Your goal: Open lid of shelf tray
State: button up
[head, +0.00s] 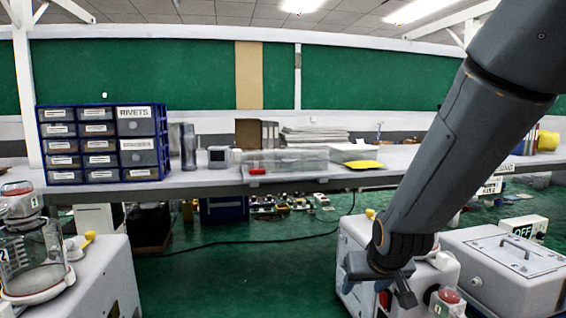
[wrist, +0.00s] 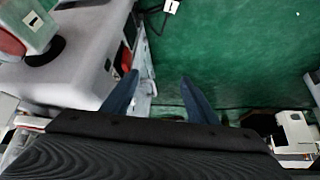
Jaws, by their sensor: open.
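A clear, see-through tray (head: 300,161) sits on the long grey shelf in the head view, near the middle. A small red piece (head: 257,171) shows at its front left. Whether a clear lid lies on it is hard to tell at this size. My gripper (head: 380,284) points down at the lower right of the head view, well below and to the right of the tray. In the wrist view my gripper (wrist: 158,80) shows two blue fingers spread apart with nothing between them. The tray is not in the wrist view.
The shelf (head: 215,184) carries a blue drawer cabinet (head: 103,145) at left and a yellow item (head: 364,164) right of the tray. White machines stand below my arm, one with a grey-lidded box (head: 510,262). A glass canister (head: 33,262) stands at left. Green floor lies between.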

jog(key=w+a+r+n+t+y, duration=0.1)
jog(key=w+a+r+t, duration=0.1)
jog(key=w+a+r, duration=0.3)
jog(key=w+a+r+t+y, duration=0.1)
jog(key=w+a+r+t, duration=0.15)
jog(key=w+r, duration=0.35)
jog(key=n+t+y+p, duration=0.1)
jog(key=t+y, duration=0.1)
jog(key=t, duration=0.4)
send_near(289, 161)
jog(key=shift+p+x, duration=1.75)
jog(key=shift+x, duration=2.5)
jog(key=shift+d+f, duration=0.1)
grip_shut()
jog(key=shift+w, duration=0.1)
